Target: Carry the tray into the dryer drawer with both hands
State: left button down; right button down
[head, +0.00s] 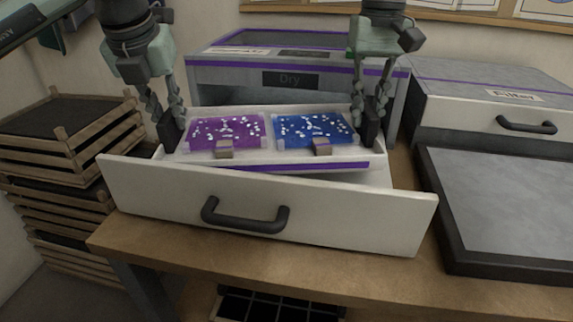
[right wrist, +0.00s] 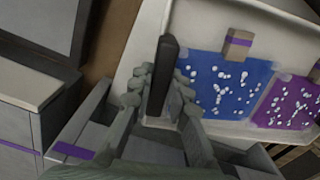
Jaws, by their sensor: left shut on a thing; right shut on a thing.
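A white tray (head: 275,158) with a purple front stripe carries a purple speckled sheet (head: 228,131) and a blue speckled sheet (head: 312,129). Two small tan blocks sit at the sheets' front edges. The tray is over the open dryer drawer (head: 160,193), slightly tilted in the head view; I cannot tell whether it touches the drawer floor. My left gripper (head: 172,128) is shut on the tray's left handle. My right gripper (head: 371,125) is shut on its right dark handle (right wrist: 162,75). The dryer (head: 290,80), labelled "Dry", stands behind.
A filter unit (head: 470,115) with a closed drawer stands at the right. A dark-framed grey panel (head: 500,205) lies in front of it. Wooden crates (head: 75,135) are stacked at the left. The wooden bench's front strip (head: 260,270) is clear.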

aim_at(180, 141)
pick_arm(q)
jog(key=shift+s+d, duration=0.1)
jog(key=shift+d, duration=0.3)
pick_arm(e)
jog(key=shift+s+d, duration=0.1)
jog(key=shift+d, duration=0.45)
pick_arm(q)
jog(key=shift+f, duration=0.15)
pick_arm(e)
jog(key=shift+f, duration=0.15)
